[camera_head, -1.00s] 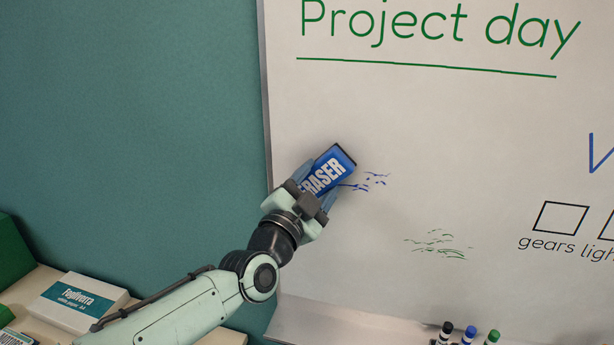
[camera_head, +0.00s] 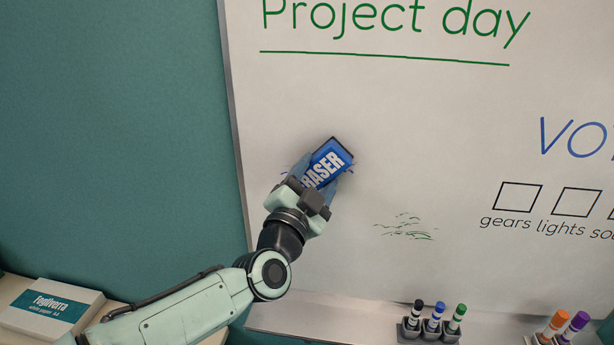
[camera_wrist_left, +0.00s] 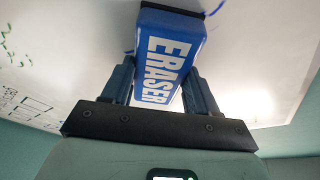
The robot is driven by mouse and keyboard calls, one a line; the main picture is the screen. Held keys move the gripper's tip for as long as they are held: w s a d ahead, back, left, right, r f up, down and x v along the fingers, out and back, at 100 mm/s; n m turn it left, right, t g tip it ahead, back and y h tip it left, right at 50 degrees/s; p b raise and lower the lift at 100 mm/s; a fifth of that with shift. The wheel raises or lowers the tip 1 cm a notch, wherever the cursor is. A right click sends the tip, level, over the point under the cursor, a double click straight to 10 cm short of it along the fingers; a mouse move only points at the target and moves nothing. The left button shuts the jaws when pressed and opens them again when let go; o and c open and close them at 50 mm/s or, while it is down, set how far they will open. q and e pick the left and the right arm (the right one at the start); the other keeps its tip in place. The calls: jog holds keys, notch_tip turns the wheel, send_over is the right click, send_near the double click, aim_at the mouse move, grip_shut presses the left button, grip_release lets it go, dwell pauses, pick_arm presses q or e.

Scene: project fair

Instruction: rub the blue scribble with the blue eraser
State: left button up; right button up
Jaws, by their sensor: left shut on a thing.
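My left gripper (camera_head: 317,177) is shut on the blue eraser (camera_head: 328,160), a blue block with white lettering and a dark edge at its far end. It holds the eraser at the whiteboard; whether the pad touches cannot be told for certain. The eraser covers most of the blue scribble (camera_head: 286,168), and small blue marks show on both sides of it. In the left wrist view the eraser (camera_wrist_left: 168,60) sits between both fingers, with a few blue marks beside its far end. My right gripper is not in view.
The whiteboard (camera_head: 300,100) carries green heading text, a green scribble (camera_head: 408,228) lower right of the eraser, and vote boxes (camera_head: 517,197). Several markers (camera_head: 436,318) stand in holders along the bottom. A paper box (camera_head: 45,308) sits lower left.

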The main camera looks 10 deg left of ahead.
pick_arm(q)
jog(key=shift+s+d, duration=0.15)
jog(key=shift+d, duration=3.15)
